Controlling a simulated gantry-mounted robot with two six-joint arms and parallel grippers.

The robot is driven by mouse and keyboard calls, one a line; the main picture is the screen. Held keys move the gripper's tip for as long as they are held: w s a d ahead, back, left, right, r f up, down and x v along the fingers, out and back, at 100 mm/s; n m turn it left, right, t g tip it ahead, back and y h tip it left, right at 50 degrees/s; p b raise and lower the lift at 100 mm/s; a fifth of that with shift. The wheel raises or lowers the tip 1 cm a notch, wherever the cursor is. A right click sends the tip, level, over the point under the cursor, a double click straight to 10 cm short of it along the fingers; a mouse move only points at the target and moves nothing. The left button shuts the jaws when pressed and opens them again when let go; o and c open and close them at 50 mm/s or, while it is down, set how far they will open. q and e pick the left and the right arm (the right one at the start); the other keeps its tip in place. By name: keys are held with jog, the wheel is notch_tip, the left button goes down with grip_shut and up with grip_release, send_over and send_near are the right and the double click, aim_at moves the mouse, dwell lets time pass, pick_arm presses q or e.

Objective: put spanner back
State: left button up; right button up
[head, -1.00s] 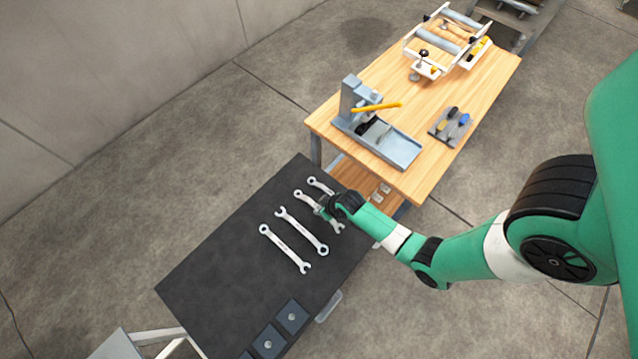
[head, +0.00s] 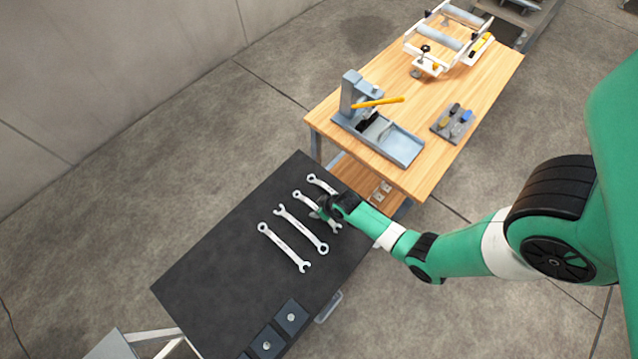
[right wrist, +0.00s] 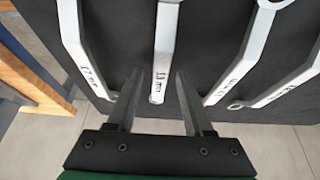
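Several silver spanners lie side by side on a black table top: one at the near left (head: 283,246), one beside it (head: 301,230), and two farther back, a third spanner (head: 305,202) and a fourth spanner (head: 321,184). My right gripper (head: 320,211) is over the far pair and hides parts of them. In the right wrist view, my right gripper (right wrist: 160,105) is open, with a finger on each side of a middle spanner (right wrist: 165,55); I see no contact. Neighbouring spanners lie left (right wrist: 80,50) and right (right wrist: 245,60). My left gripper is out of view.
Blue-grey blocks (head: 291,317) sit at the black table's (head: 215,265) near edge. Its left part is bare. A wooden bench (head: 350,90) behind holds a grey press with a yellow lever (head: 378,102), a small tool holder (head: 452,123) and a white roller frame (head: 440,45).

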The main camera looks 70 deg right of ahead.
jog(key=shift+r, duration=0.1)
jog(key=shift+s+r+p, duration=0.1)
jog(key=shift+r+p, duration=0.2)
jog(key=shift+r, duration=0.05)
jog(key=p+v, duration=0.8)
jog(key=v, duration=0.3)
jog(key=shift+a+p, duration=0.15)
jog(key=shift+p, duration=0.15)
jog(key=shift+s, duration=0.1)
